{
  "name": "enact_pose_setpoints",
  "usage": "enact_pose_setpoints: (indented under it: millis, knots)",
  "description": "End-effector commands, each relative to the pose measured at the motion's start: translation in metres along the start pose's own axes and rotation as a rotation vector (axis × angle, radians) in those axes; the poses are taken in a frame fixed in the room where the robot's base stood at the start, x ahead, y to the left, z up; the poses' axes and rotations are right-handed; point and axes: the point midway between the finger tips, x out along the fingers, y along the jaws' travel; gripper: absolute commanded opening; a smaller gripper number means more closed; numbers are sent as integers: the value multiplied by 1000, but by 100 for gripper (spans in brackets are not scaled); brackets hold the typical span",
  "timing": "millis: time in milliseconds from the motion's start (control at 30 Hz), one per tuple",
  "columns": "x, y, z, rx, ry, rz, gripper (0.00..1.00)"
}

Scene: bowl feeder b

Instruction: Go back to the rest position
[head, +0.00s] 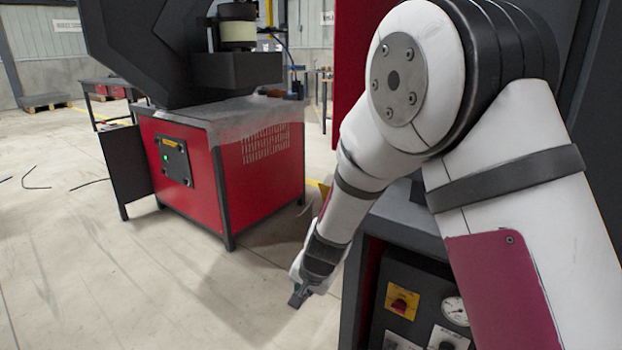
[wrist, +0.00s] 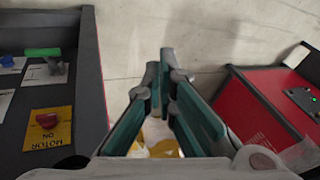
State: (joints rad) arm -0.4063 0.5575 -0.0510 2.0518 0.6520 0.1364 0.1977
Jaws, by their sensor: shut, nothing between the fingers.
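My gripper (head: 299,296) hangs low at the end of my white arm in the head view, pointing down over the floor. It is between the red machine and the dark control panel, apart from both. In the wrist view my gripper (wrist: 166,60) has its fingers closed together at the tips. Nothing shows between them. Below the fingers the view is partly hidden by the gripper's own body.
A red machine base (head: 215,180) with a green light stands at the left. A control panel (head: 405,310) with a yellow switch plate (head: 402,301) and a gauge (head: 455,310) is close at the right. The concrete floor (head: 90,250) at the left front is mostly clear.

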Motion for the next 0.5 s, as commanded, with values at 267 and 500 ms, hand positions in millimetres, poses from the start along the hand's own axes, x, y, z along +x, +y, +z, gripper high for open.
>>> enact_pose_setpoints:
  millis: [267,500]
  knots:
    - [-131,21,13,-123,-106,-37,0]
    - [-227,69,46,-236,-176,-10,0]
